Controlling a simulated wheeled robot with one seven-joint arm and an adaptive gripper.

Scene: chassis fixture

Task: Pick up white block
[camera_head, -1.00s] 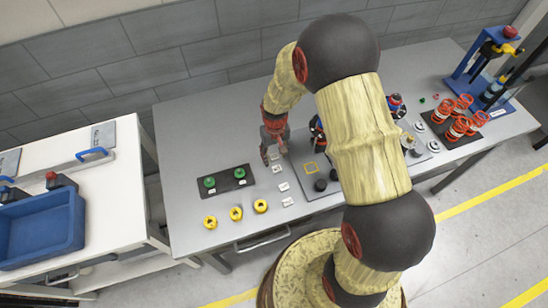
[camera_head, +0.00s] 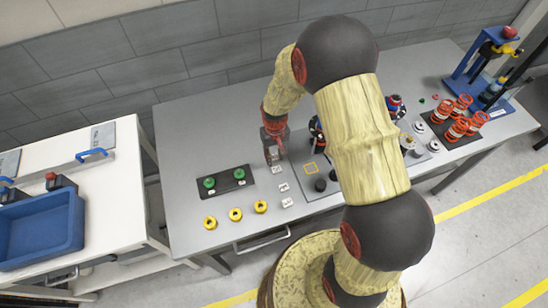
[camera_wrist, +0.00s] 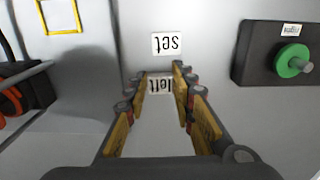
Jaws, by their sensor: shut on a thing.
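A small white block (camera_wrist: 160,85) lettered "left", upside down in the wrist view, sits between the fingertips of my gripper (camera_wrist: 162,72). The fingers are shut on its two sides. I cannot tell whether it is lifted off the table. A second white block (camera_wrist: 166,43) lettered "set" lies just beyond the fingertips, apart from them. The held block is mostly hidden there.
A black plate (camera_head: 227,182) with two green buttons stands left of the gripper. Yellow round parts (camera_head: 236,214) lie along the front. A grey board with a yellow square outline (camera_head: 311,168) is close on the right. My arm hides part of the table.

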